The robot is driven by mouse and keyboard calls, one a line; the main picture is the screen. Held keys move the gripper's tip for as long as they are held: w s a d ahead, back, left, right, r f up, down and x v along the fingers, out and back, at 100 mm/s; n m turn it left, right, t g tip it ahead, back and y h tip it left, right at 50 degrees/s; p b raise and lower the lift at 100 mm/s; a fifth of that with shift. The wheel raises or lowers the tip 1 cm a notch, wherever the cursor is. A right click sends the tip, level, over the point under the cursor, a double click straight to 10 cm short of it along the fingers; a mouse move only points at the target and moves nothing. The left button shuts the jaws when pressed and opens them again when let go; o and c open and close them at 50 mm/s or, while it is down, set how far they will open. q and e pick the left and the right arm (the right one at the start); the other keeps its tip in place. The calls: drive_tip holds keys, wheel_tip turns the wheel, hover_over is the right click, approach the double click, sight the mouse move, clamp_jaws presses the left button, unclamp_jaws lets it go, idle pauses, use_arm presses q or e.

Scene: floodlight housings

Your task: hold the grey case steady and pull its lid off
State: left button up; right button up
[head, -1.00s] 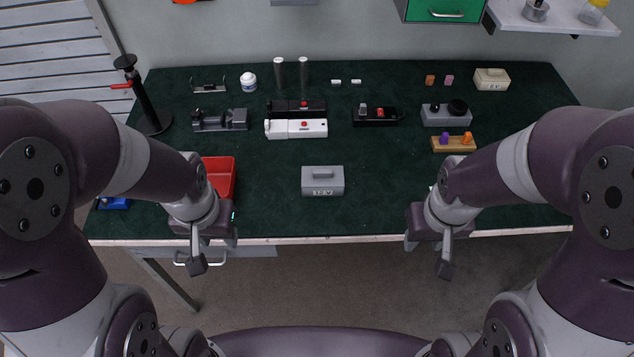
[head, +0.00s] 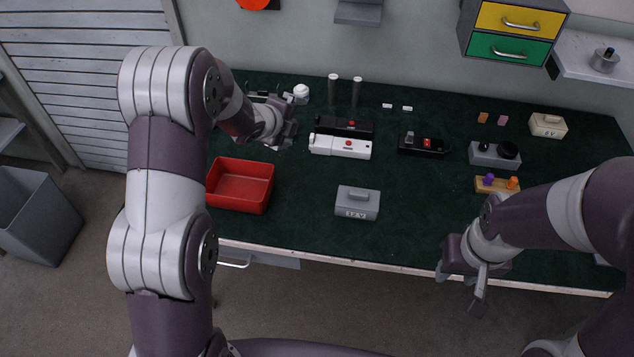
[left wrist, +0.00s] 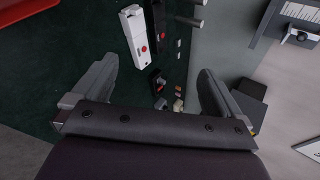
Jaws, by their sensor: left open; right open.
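The grey case (head: 357,203) sits upright on the green table top near its front edge, marked "12 V". Its lid (head: 358,193), with a raised grip on top, is on it. My left gripper (head: 284,133) is over the table's left part, behind and left of the case and well apart from it. In the left wrist view its two fingers (left wrist: 155,88) are spread with nothing between them. My right gripper (head: 474,285) hangs in front of the table's front edge, right of the case, open and empty.
A red tray (head: 240,186) stands left of the case. A white housing (head: 340,146) and a black one (head: 344,126) lie behind it. A black device (head: 423,145), a grey device (head: 494,155) and a wooden block with pegs (head: 497,185) are to the right. Table around the case is clear.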

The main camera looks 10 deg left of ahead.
use_arm(q)
drive_tip(key=w+d+f+m+h, duration=0.3)
drive_tip(key=w+m+h, duration=0.1)
drive_tip(key=m, duration=0.5)
drive_tip(key=m+g+h, duration=0.6)
drive_tip(key=m+g, duration=0.4)
drive_tip(key=m, duration=1.2)
approach(348, 196)
drive_tip(key=shift+w+d+f, duration=0.1)
drive_tip(key=shift+w+d, duration=0.1)
drive_tip(key=shift+m, duration=0.4)
drive_tip(key=x, duration=1)
drive_tip(key=shift+s+d+f, duration=0.1)
drive_tip(key=shift+s+d, duration=0.2)
drive_tip(key=shift+d, duration=0.1)
drive_tip(key=shift+d+f, duration=0.25)
drive_tip(key=shift+d, duration=0.35)
drive_tip(key=c, duration=1)
drive_tip(key=o, duration=1)
drive_tip(key=v, duration=1.2)
drive_tip(key=shift+a+f, duration=0.15)
drive_tip(key=shift+f, duration=0.1)
